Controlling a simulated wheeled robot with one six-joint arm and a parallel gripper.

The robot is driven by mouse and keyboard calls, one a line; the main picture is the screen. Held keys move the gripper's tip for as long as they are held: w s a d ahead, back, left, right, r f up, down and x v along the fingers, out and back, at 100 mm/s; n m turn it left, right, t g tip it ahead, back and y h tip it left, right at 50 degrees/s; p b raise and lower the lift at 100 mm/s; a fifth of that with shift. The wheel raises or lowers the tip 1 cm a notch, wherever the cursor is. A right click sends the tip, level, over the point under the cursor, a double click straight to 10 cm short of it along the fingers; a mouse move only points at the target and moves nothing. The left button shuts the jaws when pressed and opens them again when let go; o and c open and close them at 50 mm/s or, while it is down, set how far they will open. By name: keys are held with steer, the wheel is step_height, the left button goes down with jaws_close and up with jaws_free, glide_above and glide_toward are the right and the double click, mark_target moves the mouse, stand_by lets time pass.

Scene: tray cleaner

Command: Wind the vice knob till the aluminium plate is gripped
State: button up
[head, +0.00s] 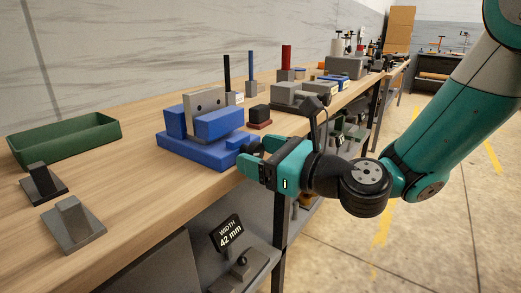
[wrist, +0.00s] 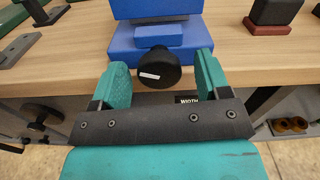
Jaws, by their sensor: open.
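The blue vice (head: 200,155) stands at the front edge of the workbench. The grey aluminium plate (head: 205,101) stands upright between its blue jaws in the head view; whether both jaws touch it I cannot tell. The black vice knob (wrist: 158,68), with a small white label, sticks out over the bench edge in the wrist view. My gripper (wrist: 158,85) is open, with one teal finger on each side of the knob and a gap visible at each side. In the head view my gripper (head: 250,152) is at the front of the vice and hides the knob.
A green tray (head: 64,140) and two dark and grey blocks on bases (head: 73,225) are left of the vice. A black block on a red base (head: 260,116) is just right.

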steer(key=c, duration=0.9)
steer(key=shift+c, duration=0.2)
steer(key=shift+n, duration=0.3)
